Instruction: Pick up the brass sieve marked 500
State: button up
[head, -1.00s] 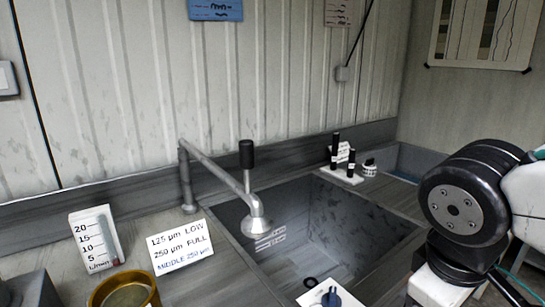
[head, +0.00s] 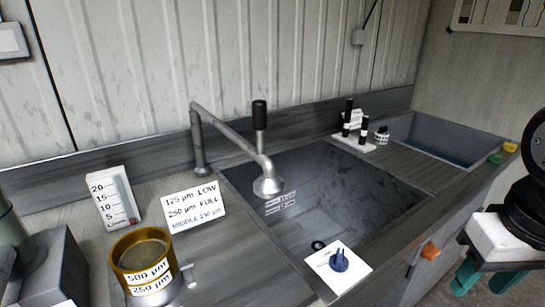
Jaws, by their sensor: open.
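The brass sieve marked 500 µm (head: 125,264) stands at the lower left of the head view, on the counter left of the sink.
The sink (head: 335,195) with a grey tap (head: 235,145) lies between gripper and sieve. A blue knob on a white plate (head: 338,262) sits at its front. A note card (head: 194,205) and flow gauge (head: 114,200) stand behind the sieve. A grey block (head: 45,265) is left of it.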

aim_at(142, 254)
jog(key=u, duration=0.6)
jog(key=i, duration=0.3)
jog(key=u, duration=0.55)
